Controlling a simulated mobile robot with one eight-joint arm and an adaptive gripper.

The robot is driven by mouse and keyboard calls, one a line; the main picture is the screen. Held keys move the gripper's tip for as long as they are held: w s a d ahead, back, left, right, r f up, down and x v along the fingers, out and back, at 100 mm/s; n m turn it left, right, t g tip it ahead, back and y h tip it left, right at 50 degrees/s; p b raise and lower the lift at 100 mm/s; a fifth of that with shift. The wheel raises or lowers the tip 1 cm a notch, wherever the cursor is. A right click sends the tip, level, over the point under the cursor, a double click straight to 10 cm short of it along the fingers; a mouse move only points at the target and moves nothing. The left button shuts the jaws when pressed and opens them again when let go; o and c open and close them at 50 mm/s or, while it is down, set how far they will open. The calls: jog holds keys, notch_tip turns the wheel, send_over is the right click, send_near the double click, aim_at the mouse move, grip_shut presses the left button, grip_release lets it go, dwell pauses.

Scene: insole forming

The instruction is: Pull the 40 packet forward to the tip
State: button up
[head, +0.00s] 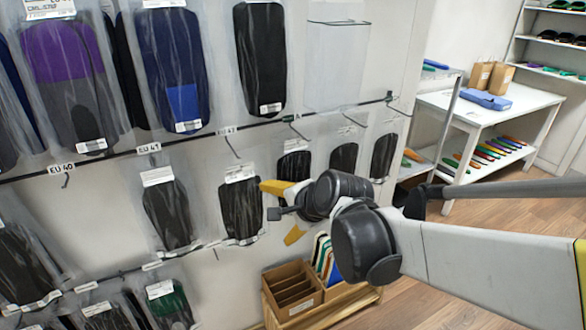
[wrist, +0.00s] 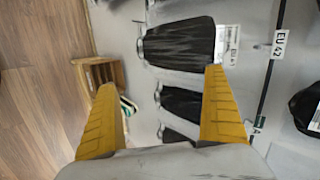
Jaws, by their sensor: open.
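My gripper (head: 280,212) is open, its two yellow fingers spread in front of the lower row of packets. In the wrist view my gripper (wrist: 160,82) has nothing held between its fingers. A dark packet with a white header (head: 241,208) hangs just left of the fingers; what seems to be the same packet (wrist: 180,45) is by the upper fingertips in the wrist view. The EU 40 tag (head: 62,168) is on the rail at far left, above a hook that looks empty (head: 66,182). I cannot tell which packet is the 40 one.
EU 41 (head: 149,148) and EU 42 (wrist: 280,43) tags mark other hooks. Large packets, one purple and black (head: 62,60), hang above. Thin hooks stick out from the wall. A wooden box (head: 292,288) stands low below the gripper. A white table (head: 500,115) is at right.

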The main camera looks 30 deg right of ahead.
jog(key=w+d+m+t+p, duration=0.1)
jog(key=w+d+m+t, duration=0.1)
jog(key=w+d+m, duration=0.65)
jog(key=m+t+h+p, duration=0.1)
jog(key=m+t+p, duration=0.1)
jog(key=m, duration=1)
send_near(297, 175)
jog(key=shift+s+r, duration=0.1)
jog(key=shift+s, duration=0.3)
jog(key=shift+w, duration=0.1)
jog(key=b+x, duration=0.3)
jog(key=x, duration=0.6)
jog(key=shift+b+x, duration=0.3)
jog(key=shift+x, duration=0.5)
jog(key=c, duration=1.3)
